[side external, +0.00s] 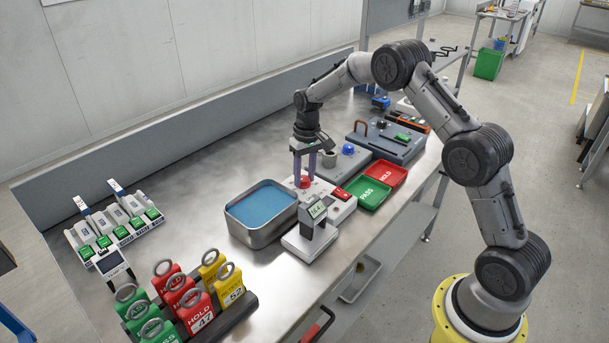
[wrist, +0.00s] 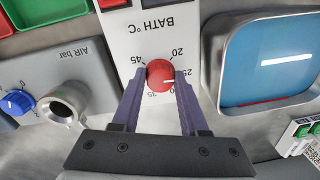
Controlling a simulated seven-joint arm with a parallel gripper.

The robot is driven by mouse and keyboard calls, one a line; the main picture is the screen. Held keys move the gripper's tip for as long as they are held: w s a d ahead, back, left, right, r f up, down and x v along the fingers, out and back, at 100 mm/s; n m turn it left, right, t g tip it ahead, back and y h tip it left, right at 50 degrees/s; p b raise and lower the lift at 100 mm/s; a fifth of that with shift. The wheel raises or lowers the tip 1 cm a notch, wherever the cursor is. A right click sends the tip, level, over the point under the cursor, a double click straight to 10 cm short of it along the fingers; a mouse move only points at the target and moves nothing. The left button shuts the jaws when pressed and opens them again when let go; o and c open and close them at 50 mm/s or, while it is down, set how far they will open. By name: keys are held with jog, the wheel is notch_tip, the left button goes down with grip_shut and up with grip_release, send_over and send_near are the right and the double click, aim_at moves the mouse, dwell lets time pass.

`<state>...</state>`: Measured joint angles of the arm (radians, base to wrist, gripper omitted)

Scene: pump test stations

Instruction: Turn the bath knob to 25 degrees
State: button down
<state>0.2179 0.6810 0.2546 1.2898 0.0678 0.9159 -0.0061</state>
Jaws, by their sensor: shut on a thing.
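The red bath knob (wrist: 160,74) sits on a white panel (wrist: 150,22) marked "BATH °C", with numbers around it. Its white pointer line faces right, toward the 25 side; my right finger partly covers the scale there, so the exact angle is hard to read. My gripper (wrist: 160,79) has one purple finger on each side of the knob and is shut on it. In the side external view my gripper (side external: 304,172) reaches straight down onto the knob (side external: 305,182). The station's small display (side external: 318,210) is too small to read surely.
A metal bath of blue liquid (side external: 262,207) stands left of the knob. Green PASS (side external: 367,193) and red HOLD (side external: 386,174) trays lie to the right. A grey air station with a blue knob (wrist: 17,102) and a metal port (wrist: 66,102) is close beside.

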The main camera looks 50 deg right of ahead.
aim_at(307, 177)
jog(key=shift+r+m, duration=0.1)
jog(key=shift+m, duration=0.5)
jog(key=shift+c, duration=2.2)
grip_release()
notch_tip(307, 177, up, 14)
jog(key=shift+d, duration=0.35)
jog(key=shift+s, duration=0.1)
